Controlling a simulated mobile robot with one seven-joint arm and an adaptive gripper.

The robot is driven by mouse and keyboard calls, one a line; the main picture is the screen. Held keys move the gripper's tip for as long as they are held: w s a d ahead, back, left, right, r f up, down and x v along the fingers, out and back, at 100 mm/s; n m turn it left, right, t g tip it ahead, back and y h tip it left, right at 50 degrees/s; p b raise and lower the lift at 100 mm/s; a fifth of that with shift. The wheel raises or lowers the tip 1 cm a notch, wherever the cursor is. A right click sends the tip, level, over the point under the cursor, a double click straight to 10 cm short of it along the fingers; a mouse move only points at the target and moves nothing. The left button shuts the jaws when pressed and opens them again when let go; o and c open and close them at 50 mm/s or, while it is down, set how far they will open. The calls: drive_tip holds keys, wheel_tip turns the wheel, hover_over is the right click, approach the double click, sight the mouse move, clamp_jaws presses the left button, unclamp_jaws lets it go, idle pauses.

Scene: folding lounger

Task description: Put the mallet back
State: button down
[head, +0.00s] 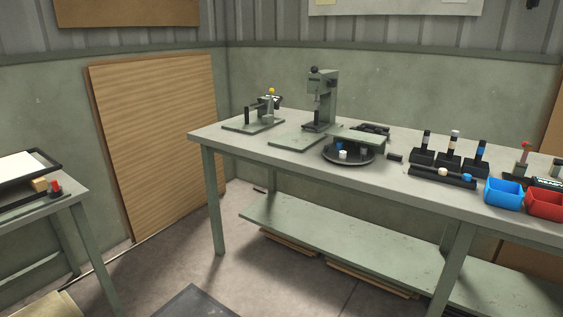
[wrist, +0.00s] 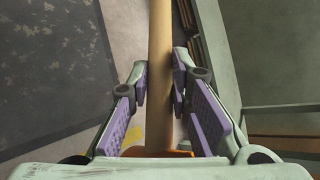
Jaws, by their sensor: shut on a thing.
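My gripper (wrist: 160,82) shows in the wrist view, its two purple-padded fingers closed around a round, pale wooden handle (wrist: 160,35), which I take to be the mallet's. The handle runs from the top edge of the wrist view down between the fingers. An orange part (wrist: 157,152) shows at its lower end, close to my palm; I cannot tell if it belongs to the mallet. The mallet's head is not clearly seen. Neither my gripper nor the mallet shows in the head view, and no clear place for the mallet can be made out there.
A long workbench (head: 225,141) carries a press (head: 322,98), a round dark tray (head: 348,154), a black rack (head: 440,176), a blue bin (head: 503,193) and a red bin (head: 545,204). Another table (head: 72,187) stands at left. Floor between them is mostly clear, with a dark mat (head: 195,302).

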drive_tip(key=shift+w+a+b, duration=0.4)
drive_tip(key=shift+w+a, duration=0.2)
drive_tip(key=shift+w, duration=0.35)
drive_tip(key=shift+w+a+b, duration=0.35)
drive_tip(key=shift+w+a, duration=0.2)
drive_tip(key=shift+w, duration=0.45)
drive_tip(key=shift+w+a+b, duration=0.4)
drive_tip(key=shift+w+a, duration=0.2)
drive_tip(key=shift+w, duration=0.35)
